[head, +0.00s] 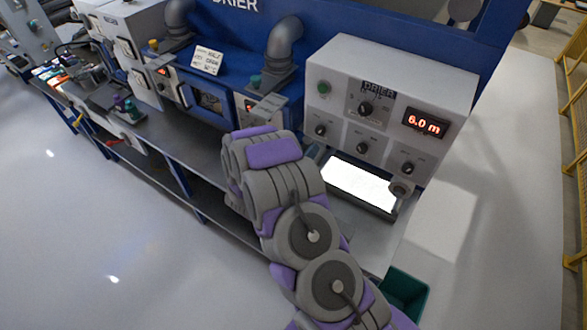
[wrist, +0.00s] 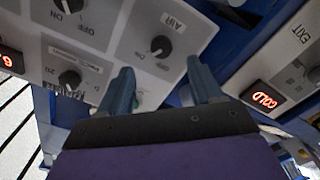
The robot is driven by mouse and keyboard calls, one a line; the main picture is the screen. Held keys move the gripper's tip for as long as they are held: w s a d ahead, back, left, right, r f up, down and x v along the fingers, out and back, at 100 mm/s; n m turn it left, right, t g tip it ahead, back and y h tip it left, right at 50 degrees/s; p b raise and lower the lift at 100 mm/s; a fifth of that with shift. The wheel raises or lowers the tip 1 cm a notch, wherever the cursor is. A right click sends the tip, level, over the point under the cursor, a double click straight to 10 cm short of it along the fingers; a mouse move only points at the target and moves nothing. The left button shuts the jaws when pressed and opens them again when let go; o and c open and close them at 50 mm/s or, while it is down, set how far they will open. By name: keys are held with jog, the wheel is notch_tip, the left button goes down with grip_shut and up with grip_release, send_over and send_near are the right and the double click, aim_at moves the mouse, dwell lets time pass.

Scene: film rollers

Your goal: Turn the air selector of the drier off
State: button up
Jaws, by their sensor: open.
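The drier's control box (head: 385,90) stands on the bench at right in the head view. The air selector (wrist: 160,46) is a dark round knob on its white panel, beside an upside-down AIR label, in the wrist view. It seems to be the leftmost small knob (head: 320,130) in the head view. Its white mark seems to slant down-left in the wrist view; I cannot tell surely which label it meets. My gripper (wrist: 163,84) is open and empty, its fingers apart below the knob in that picture. In the head view my arm hides the gripper.
Other knobs sit close by: one (wrist: 70,78) beside the red display, one (wrist: 70,6) with ON and OFF labels. A neighbouring panel (wrist: 265,100) shows a red COLD display. A bright lit plate (head: 358,185) lies below the drier box. Grey pipes (head: 285,40) rise left of it.

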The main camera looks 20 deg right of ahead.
jog(key=b+v, duration=0.2)
jog(key=v, duration=2.4)
jog(key=shift+w+a+f, duration=0.15)
jog(key=shift+w+a, duration=0.15)
jog(key=shift+a, duration=0.1)
dwell(0.7)
